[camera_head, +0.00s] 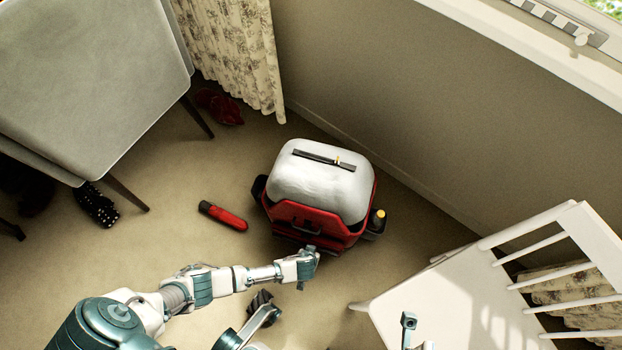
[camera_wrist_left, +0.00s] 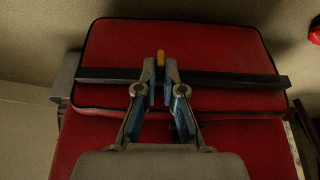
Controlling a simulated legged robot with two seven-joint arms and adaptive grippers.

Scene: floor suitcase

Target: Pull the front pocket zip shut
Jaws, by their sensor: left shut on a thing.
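The suitcase (camera_head: 318,185) stands on the carpet, with a pale grey top and red front and sides. A dark zip strip with a small yellow tab shows on its top. The red front pocket (camera_wrist_left: 190,45) fills the left wrist view, with a black zip strip (camera_wrist_left: 230,79) running across it. My left gripper (camera_head: 308,260) is at the suitcase's front. In the left wrist view its fingertips (camera_wrist_left: 160,80) are shut on the orange zip pull (camera_wrist_left: 160,58), near the middle of the strip. The fingers hide part of the strip and pull.
A red and black cylinder (camera_head: 223,216) lies on the floor left of the suitcase. An orange-topped item (camera_head: 378,215) sits at its right side. A white slatted chair (camera_head: 450,290) stands at right, a grey chair (camera_head: 85,80) at upper left. The wall is behind.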

